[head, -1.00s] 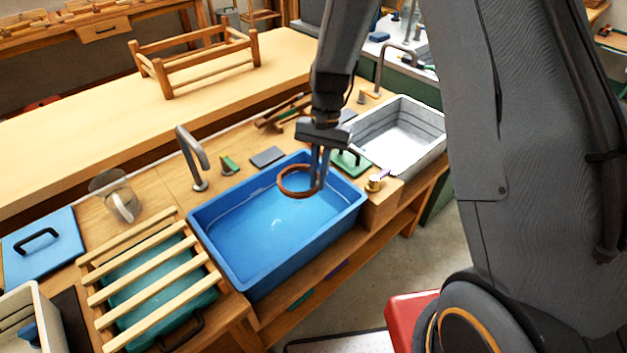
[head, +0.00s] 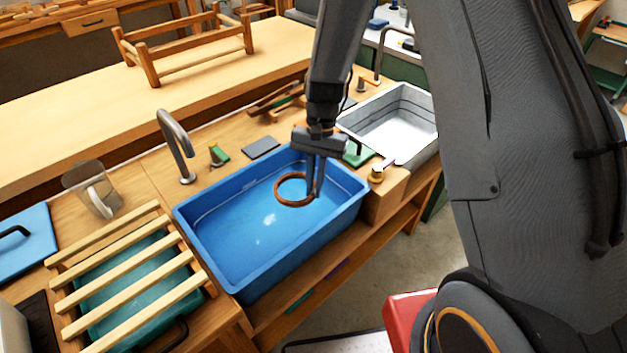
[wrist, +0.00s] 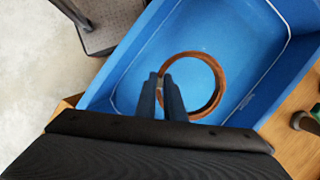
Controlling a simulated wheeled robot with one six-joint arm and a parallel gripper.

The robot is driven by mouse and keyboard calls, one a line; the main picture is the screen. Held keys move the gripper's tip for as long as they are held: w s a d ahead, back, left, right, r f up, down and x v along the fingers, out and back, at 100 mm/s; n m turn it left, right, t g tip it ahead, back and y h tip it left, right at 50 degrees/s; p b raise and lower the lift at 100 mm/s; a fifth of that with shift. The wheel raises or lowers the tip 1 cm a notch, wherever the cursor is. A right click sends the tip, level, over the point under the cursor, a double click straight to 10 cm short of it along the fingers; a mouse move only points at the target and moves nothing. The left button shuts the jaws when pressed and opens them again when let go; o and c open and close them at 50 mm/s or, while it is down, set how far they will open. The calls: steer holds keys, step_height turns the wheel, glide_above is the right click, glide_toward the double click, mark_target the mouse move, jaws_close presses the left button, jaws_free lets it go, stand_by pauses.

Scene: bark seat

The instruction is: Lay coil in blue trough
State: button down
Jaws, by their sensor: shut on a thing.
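A brown ring-shaped coil (head: 281,200) hangs over the blue trough (head: 232,278). My gripper (head: 313,192) is shut on the right side of the coil's rim. In the wrist view the coil (wrist: 219,85) shows as an open ring, with my gripper (wrist: 168,84) on its left edge and the trough's blue floor (wrist: 235,40) behind it. The trough holds what looks like clear water with bright glints. The coil is inside the trough's outline, near its right end; I cannot tell whether it touches the water.
A grey tap (head: 176,145) stands behind the trough. A slatted rack (head: 119,309) over a teal tub lies to the left, and a white basin (head: 392,118) to the right. A brass-coloured knob (head: 376,174) sits by the trough's right end.

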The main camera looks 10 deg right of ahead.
steer(key=shift+f+b, duration=2.65)
steer(key=shift+f, duration=3.4)
steer(key=c, duration=1.5)
jaws_free()
steer(key=shift+o, duration=0.2)
steer(key=shift+r+p, duration=6.7)
steer(key=shift+r, duration=2.85)
